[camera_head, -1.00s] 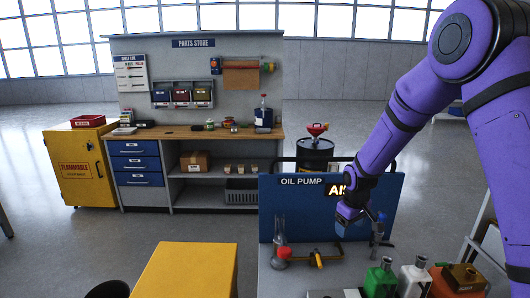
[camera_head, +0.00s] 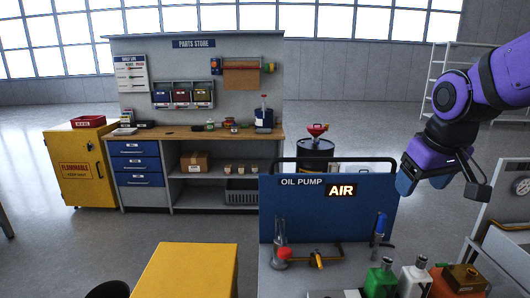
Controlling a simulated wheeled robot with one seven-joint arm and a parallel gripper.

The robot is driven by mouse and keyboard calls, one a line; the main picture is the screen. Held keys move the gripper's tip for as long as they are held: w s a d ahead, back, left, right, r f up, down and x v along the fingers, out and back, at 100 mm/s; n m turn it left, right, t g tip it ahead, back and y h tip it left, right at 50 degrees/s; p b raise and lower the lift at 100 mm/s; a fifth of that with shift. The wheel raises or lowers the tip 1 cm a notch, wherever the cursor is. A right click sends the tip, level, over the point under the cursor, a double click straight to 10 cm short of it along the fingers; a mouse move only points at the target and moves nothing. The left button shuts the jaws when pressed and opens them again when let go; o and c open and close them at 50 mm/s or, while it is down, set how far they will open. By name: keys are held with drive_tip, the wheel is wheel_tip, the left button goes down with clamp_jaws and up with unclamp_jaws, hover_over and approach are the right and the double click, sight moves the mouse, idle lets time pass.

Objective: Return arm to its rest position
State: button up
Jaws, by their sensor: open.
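My purple arm (camera_head: 505,75) reaches in from the upper right edge and bends down at the wrist. My gripper (camera_head: 428,184) hangs in the air at the right, beside the upper right corner of the blue oil pump panel (camera_head: 335,215). It is open, with nothing seen in it. The fingers are partly hidden by the wrist and its black bracket.
Below are a valve with a yellow handle (camera_head: 317,260), a blue-handled tool (camera_head: 379,228), and green (camera_head: 381,280) and white (camera_head: 414,279) bottles. A metal rack (camera_head: 450,75) stands behind my arm. A yellow block (camera_head: 190,272) is at front left. Open floor lies left.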

drive_tip(key=s+r+m+t, duration=0.1)
drive_tip(key=s+r+m, duration=0.1)
drive_tip(key=s, duration=1.3)
drive_tip(key=shift+s+d+r, duration=0.2)
drive_tip(key=shift+d+r, duration=0.15)
drive_tip(key=shift+r, duration=0.15)
drive_tip(key=shift+c, duration=0.5)
